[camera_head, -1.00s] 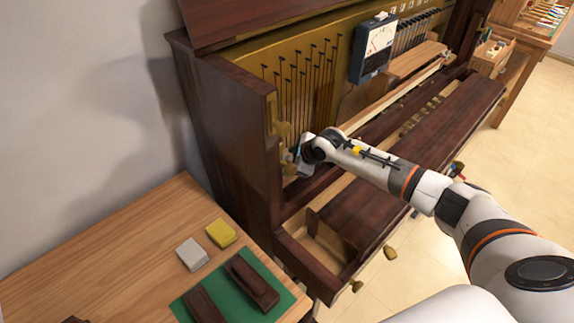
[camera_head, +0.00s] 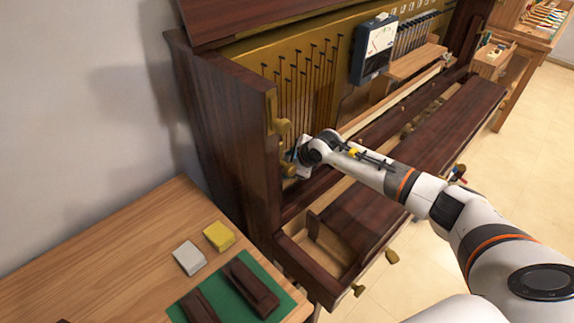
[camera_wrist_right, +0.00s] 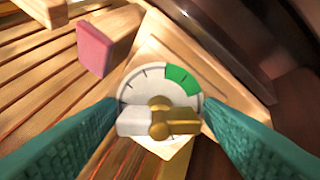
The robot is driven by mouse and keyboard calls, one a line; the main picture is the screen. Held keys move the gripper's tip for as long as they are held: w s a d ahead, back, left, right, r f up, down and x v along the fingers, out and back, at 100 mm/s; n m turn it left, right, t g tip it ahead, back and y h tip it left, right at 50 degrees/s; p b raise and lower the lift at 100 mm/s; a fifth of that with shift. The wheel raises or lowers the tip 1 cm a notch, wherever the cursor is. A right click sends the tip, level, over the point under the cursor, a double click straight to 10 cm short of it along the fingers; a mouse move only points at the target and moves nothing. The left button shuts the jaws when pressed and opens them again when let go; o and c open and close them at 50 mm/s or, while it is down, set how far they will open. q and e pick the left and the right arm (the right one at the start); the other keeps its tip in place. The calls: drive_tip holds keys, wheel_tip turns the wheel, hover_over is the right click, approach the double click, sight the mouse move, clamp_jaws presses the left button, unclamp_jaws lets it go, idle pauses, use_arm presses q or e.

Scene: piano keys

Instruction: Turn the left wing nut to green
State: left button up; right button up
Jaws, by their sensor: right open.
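In the right wrist view, a round white dial (camera_wrist_right: 138,88) with tick marks has a green sector (camera_wrist_right: 179,78) at its upper right. A wing nut (camera_wrist_right: 159,122) sits at the lower part of the dial. Its hub and right wing are brass; its left wing is whitish and points left, away from the green. My right gripper (camera_wrist_right: 160,128) is open, with one teal finger on each side of the wing nut and visible gaps to it. In the head view, my right gripper (camera_head: 301,158) is at the piano's left post, mostly hidden by its wrist. My left gripper is out of view.
Brass fittings (camera_head: 283,128) stand on the piano's left post (camera_head: 271,110) beside my gripper. An open drawer (camera_head: 310,245) lies below the arm. A wooden table (camera_head: 110,250) at lower left holds yellow and white blocks. A pink-ended block (camera_wrist_right: 95,50) is near the dial.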

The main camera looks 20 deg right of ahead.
drive_tip(key=shift+s+d+r+p, duration=0.15)
drive_tip(key=shift+s+r+p, duration=0.2)
drive_tip(key=shift+r+p, duration=0.05)
idle(0.4)
